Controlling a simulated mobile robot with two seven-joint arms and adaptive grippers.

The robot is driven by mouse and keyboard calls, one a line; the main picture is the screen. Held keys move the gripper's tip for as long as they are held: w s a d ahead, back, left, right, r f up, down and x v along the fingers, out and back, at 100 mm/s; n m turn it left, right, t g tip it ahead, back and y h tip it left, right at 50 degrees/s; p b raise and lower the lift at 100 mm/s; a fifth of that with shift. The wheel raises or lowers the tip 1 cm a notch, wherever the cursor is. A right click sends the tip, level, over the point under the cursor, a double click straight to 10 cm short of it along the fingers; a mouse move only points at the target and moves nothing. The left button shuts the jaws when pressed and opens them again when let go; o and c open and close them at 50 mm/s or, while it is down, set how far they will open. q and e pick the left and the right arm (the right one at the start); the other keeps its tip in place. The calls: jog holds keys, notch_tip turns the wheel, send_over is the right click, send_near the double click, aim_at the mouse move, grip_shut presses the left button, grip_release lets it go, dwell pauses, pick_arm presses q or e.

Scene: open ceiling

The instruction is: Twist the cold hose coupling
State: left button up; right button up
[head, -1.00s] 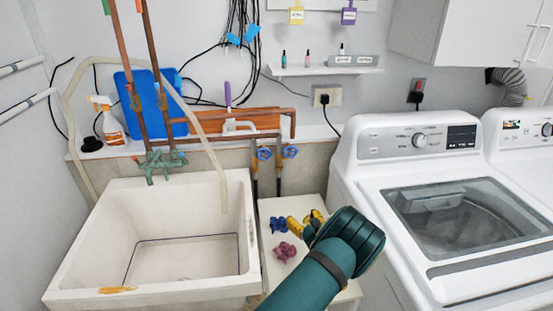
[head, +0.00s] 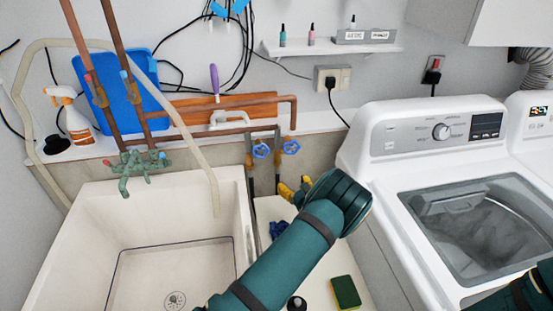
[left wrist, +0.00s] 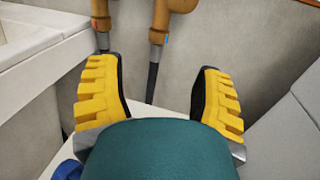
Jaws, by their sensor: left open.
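Two copper pipes with blue-handled valves, the left one (head: 261,150) and the right one (head: 291,147), come down behind the sink's right side in the head view. Dark hoses hang below them. In the left wrist view, the left pipe end and coupling (left wrist: 101,18) and the right one (left wrist: 157,36) show at the top. I cannot tell which is cold. My left gripper (head: 296,187) has yellow fingers, also seen in the left wrist view (left wrist: 157,70). It is open and empty, just below the valves and apart from them. My right gripper is not in view.
A white sink (head: 232,190) stands left and a washing machine (head: 372,205) right. Between them a low white surface (head: 320,285) holds a blue knob (head: 278,230), a sponge (head: 345,292) and a dark bottle (head: 297,303). Part of my right arm shows at the lower right.

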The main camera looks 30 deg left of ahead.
aim_at(279, 164)
pick_arm(q)
jog(key=b+x, duration=0.1)
jog(key=x, duration=1.2)
jog(key=shift+a, duration=0.1)
grip_shut()
